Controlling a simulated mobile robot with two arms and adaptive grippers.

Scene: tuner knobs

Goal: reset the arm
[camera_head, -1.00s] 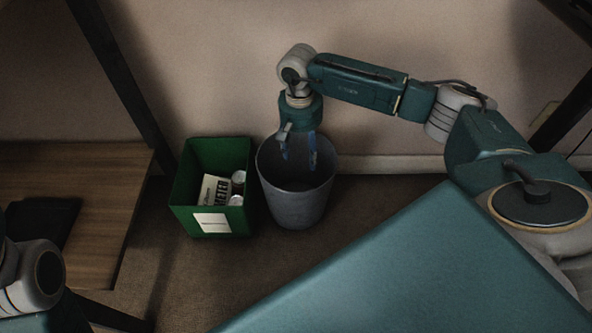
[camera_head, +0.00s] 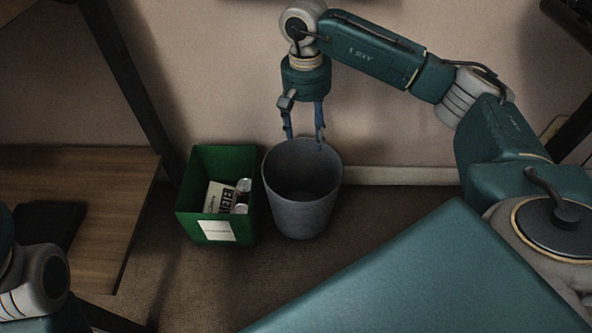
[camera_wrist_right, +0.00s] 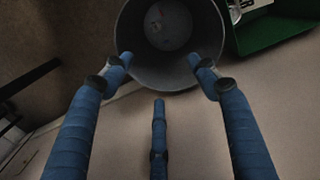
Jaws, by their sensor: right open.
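My right gripper (camera_head: 304,138) hangs pointing down above the grey bin (camera_head: 303,213), with its fingertips near the bin's back rim. It is open and empty. In the right wrist view, the blue fingers of the gripper (camera_wrist_right: 160,68) are spread apart and the grey bin (camera_wrist_right: 207,42) lies beyond them. Something small and pale with a red mark (camera_wrist_right: 166,24) lies on the bin's floor. My left arm shows only in part at the lower left of the head view; its gripper is out of view.
A green box (camera_head: 188,224) with cans and a printed carton (camera_head: 219,197) stands just left of the bin. A wooden desk (camera_head: 107,215) with a dark item (camera_head: 48,226) is at the left. The wall is close behind the bin. Brown floor lies free in front of it.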

